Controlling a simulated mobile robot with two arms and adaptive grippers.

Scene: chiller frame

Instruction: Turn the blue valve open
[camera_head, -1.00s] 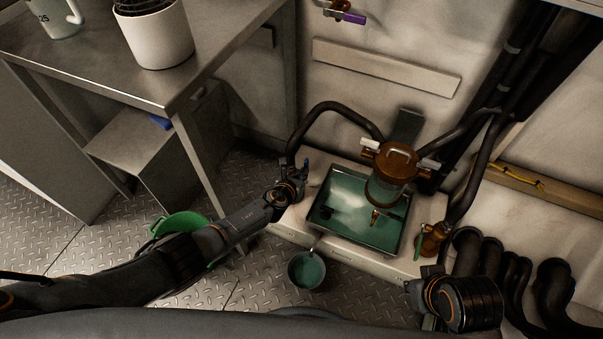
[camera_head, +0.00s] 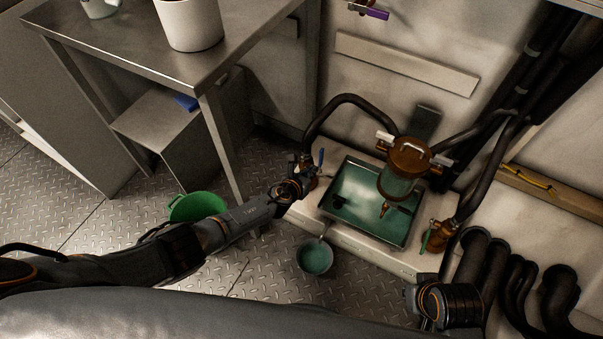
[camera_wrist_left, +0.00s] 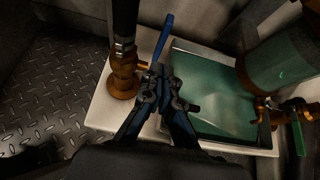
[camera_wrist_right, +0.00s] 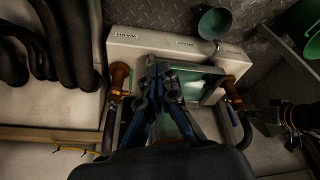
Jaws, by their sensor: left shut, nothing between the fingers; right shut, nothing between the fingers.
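The blue valve handle (camera_head: 321,157) sits on a brass fitting at the left end of the white base and stands upright. In the left wrist view the blue handle (camera_wrist_left: 164,37) points up and away, just beyond my fingertips, with the brass fitting (camera_wrist_left: 123,80) to their left. My left gripper (camera_head: 303,166) is shut and empty, right beside the valve; I cannot tell whether it touches the handle. My right gripper (camera_wrist_right: 160,68) is shut and empty, above the tray side of the base. In the head view the right gripper's fingers are hard to make out.
A green-filled tray (camera_head: 412,235) and a brass-topped glass vessel (camera_head: 397,187) stand beside the valve. A green-handled valve (camera_head: 437,237) is at the right end. A small pot (camera_head: 314,256) hangs in front; a green bucket (camera_head: 195,207) and steel table (camera_head: 205,75) are left.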

